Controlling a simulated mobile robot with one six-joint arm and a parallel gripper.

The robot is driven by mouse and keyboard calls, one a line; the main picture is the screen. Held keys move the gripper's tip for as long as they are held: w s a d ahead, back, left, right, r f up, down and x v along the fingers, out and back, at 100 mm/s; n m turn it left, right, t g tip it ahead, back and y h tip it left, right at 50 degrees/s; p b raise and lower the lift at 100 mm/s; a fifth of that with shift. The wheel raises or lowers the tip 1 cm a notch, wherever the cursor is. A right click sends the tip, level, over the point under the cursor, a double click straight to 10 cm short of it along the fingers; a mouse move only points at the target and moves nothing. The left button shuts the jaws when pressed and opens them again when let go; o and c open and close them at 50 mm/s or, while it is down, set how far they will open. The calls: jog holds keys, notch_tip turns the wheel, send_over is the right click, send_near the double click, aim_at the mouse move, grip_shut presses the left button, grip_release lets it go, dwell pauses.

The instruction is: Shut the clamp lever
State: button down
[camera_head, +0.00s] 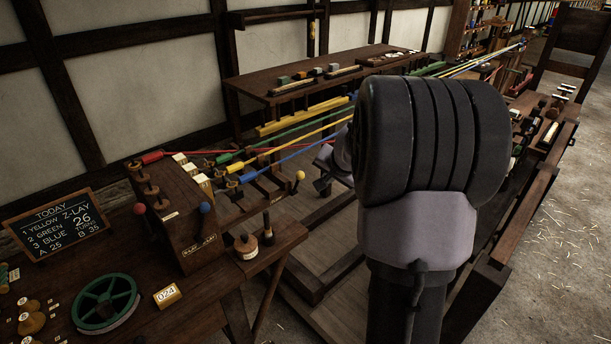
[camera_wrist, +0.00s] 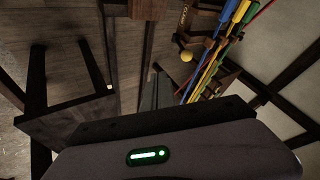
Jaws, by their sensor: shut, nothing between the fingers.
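A lever with a yellow ball knob (camera_head: 300,175) stands at the right end of a wooden frame, beside the coloured strands; I take it for the clamp lever. The knob also shows in the wrist view (camera_wrist: 186,56), right of the grey fingers. My gripper (camera_head: 322,184) is just right of the knob in the head view, apart from it, shut and empty. My arm hides part of the gripper and what lies behind it. Red, green, yellow and blue strands (camera_head: 300,145) run past the lever toward the back right.
A wooden box with a red-knobbed lever (camera_head: 139,208) and a blue-knobbed lever (camera_head: 205,207) stands on the left bench. A chalkboard (camera_head: 57,224), green wheel (camera_head: 105,303) and "024" block (camera_head: 168,295) are there too. A shelf table (camera_head: 310,77) stands behind the strands.

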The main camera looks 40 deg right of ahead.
jog(key=b, duration=0.2)
send_near(297, 183)
jog(key=s+d+f, duration=0.3)
jog(key=s+d, duration=0.1)
jog(key=w, duration=0.1)
jog(key=w+p, duration=0.1)
jog(key=w, duration=0.2)
jog(key=shift+w+a+r+p, duration=0.1)
jog(key=shift+w+a+p, duration=0.2)
jog(key=shift+w+a, duration=0.1)
jog(key=shift+s, duration=0.1)
